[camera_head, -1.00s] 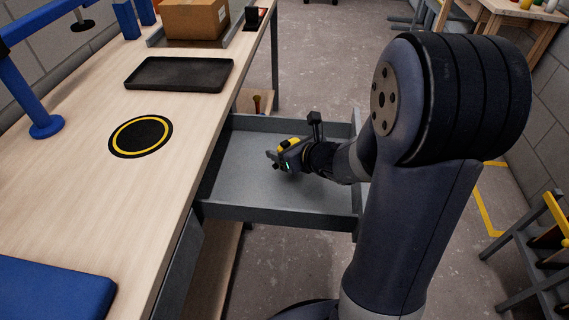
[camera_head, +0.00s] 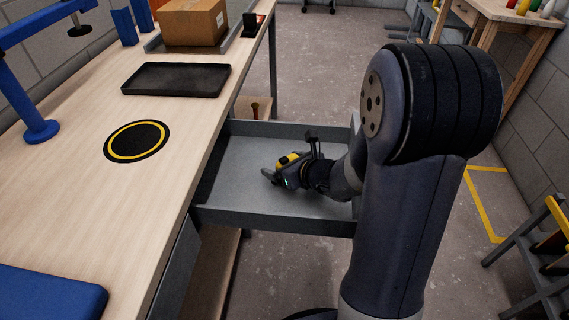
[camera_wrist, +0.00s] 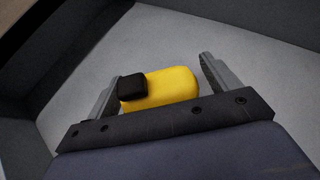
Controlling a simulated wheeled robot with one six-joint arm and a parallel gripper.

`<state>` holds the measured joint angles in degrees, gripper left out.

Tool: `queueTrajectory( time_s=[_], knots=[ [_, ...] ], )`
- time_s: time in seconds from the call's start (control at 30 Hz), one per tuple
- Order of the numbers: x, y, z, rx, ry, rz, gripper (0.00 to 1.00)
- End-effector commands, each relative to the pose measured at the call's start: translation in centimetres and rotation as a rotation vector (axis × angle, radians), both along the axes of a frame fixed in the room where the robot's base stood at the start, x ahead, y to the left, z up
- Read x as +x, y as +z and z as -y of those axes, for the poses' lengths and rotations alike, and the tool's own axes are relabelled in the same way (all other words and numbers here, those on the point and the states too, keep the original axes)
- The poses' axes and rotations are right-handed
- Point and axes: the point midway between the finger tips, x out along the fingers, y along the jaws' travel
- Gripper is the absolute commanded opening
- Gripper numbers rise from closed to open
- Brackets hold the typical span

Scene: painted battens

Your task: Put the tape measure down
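The tape measure is yellow with a black part (camera_wrist: 170,84); in the head view it shows as a small yellow patch (camera_head: 287,160) at my gripper. It is inside the open grey drawer (camera_head: 240,172), low over or on its floor; I cannot tell which. My gripper (camera_wrist: 160,70) has one finger on each side of the tape measure. A gap shows between the right finger and the yellow body. The left finger is close beside the black part, and contact there is unclear. In the head view my gripper (camera_head: 272,179) is low inside the drawer.
The drawer's grey walls stand around my gripper. On the workbench (camera_head: 75,200) are a round black mat with a yellow ring (camera_head: 137,141), a black tray (camera_head: 177,80), a cardboard box (camera_head: 193,22) and a blue block (camera_head: 50,292). The drawer floor left of my gripper is bare.

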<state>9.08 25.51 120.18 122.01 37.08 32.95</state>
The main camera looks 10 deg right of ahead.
Motion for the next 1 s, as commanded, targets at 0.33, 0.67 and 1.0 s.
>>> queueTrajectory(
  time_s=[0.33, 0.67, 1.0],
  knots=[
    [0.0, 0.5, 0.0, 0.000, 0.000, 0.000, 0.83],
    [-5.2, 3.9, 2.8, 0.000, -0.005, 0.002, 0.83],
    [-8.9, 5.9, 4.5, 0.001, 0.000, 0.001, 0.83]
  ],
)
